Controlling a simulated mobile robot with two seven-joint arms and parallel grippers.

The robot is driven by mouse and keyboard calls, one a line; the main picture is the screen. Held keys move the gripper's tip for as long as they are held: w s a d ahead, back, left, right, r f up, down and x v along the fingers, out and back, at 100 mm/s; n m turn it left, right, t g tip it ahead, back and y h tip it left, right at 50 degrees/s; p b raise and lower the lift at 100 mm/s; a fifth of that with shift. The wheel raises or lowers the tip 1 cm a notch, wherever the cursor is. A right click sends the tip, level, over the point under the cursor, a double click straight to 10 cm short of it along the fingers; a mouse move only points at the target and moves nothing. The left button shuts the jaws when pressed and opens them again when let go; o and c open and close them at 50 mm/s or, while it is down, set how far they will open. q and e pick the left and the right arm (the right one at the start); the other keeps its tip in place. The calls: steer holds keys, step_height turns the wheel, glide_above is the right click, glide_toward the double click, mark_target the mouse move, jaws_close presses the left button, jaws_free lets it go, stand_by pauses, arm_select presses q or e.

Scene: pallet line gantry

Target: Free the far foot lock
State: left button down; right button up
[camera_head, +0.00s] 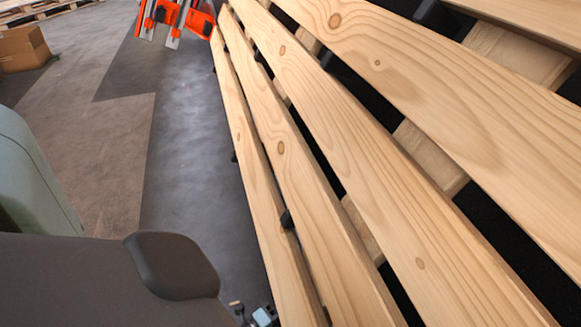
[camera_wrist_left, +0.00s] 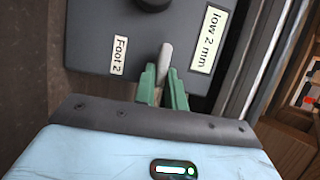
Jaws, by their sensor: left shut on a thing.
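In the left wrist view a dark grey plate (camera_wrist_left: 105,35) carries a label reading "Foot 2" (camera_wrist_left: 119,55) and another reading "low 2 mm" (camera_wrist_left: 207,40). A small pale metal lever (camera_wrist_left: 165,54) stands out from the plate between the labels. My left gripper (camera_wrist_left: 161,76) has its green fingers shut on this lever, whose top shows past the fingertips. A dark round knob (camera_wrist_left: 152,3) is cut off by the top edge. I cannot tell whether this is the far foot. The lever cannot be made out in the head view. My right gripper is not in view.
Long wooden slats (camera_head: 300,165) with dark gaps fill the right of the head view. Grey floor (camera_head: 190,130) is clear to their left. A cardboard box (camera_head: 22,48) stands at the far left, a pallet (camera_head: 35,8) behind it. Orange equipment (camera_head: 185,17) is at the top.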

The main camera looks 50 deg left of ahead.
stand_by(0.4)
arm_select(q)
steer(key=c, duration=1.5)
jaws_free()
steer(key=shift+o, duration=0.2)
steer(key=shift+s, duration=0.1)
steer(key=s+p, duration=0.1)
steer(key=s, duration=0.6)
steer(key=shift+s+p, duration=0.3)
steer(key=shift+p, duration=0.05)
